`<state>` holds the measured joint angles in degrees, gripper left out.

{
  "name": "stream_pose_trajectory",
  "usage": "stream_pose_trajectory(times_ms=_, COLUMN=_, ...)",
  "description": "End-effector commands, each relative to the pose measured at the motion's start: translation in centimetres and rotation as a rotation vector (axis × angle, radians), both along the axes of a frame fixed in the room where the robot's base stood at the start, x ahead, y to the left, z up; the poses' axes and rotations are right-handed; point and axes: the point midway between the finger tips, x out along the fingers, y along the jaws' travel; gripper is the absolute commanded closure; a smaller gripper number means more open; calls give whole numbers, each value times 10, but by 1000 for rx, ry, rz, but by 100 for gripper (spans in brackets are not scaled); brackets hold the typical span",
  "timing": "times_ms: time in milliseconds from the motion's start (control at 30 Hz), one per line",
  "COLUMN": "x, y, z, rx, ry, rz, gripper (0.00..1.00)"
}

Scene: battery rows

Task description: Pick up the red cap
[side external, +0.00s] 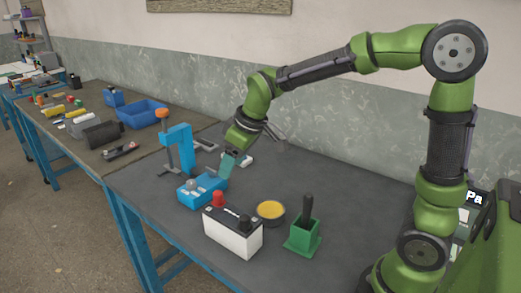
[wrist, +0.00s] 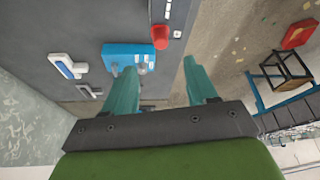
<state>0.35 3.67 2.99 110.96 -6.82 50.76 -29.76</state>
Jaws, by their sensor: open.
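The red cap (side external: 218,198) stands upright on top of a white battery (side external: 232,240) with a black top, at its left end. In the wrist view the red cap (wrist: 160,37) shows near the top, ahead of the gap between the fingers, beside the battery (wrist: 158,11), which is cut by the frame edge. My gripper (side external: 226,166), with teal fingers, is open and empty. It is behind and above the cap, over the blue device, apart from the cap. In the wrist view my gripper (wrist: 159,65) has its two fingers spread wide. Nothing hides the cap.
A blue device (side external: 202,190) with a knob sits just behind the battery. A tall blue press (side external: 178,148) stands behind it. A yellow-topped tin (side external: 270,209) and a green holder (side external: 303,238) with a dark upright handle are right of the battery. The table's front edge is near the battery.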

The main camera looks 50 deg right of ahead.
Motion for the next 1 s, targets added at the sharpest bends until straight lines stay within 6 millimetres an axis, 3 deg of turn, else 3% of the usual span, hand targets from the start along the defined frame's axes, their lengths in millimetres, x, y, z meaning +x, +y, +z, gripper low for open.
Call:
stream_pose_trajectory(times_ms=200, x=16, y=5, z=-41, rx=1, ry=4, rz=0, gripper=43)
stream_pose_trajectory(times_ms=467, x=24, y=7, z=-59, rx=1, ry=0, rz=-1, gripper=43)
stream_pose_trajectory(times_ms=733, x=40, y=12, z=-94, rx=1, ry=3, rz=-1, gripper=43)
stream_pose_trajectory(times_ms=1000, x=44, y=13, z=-101, rx=1, ry=-2, rz=-2, gripper=43)
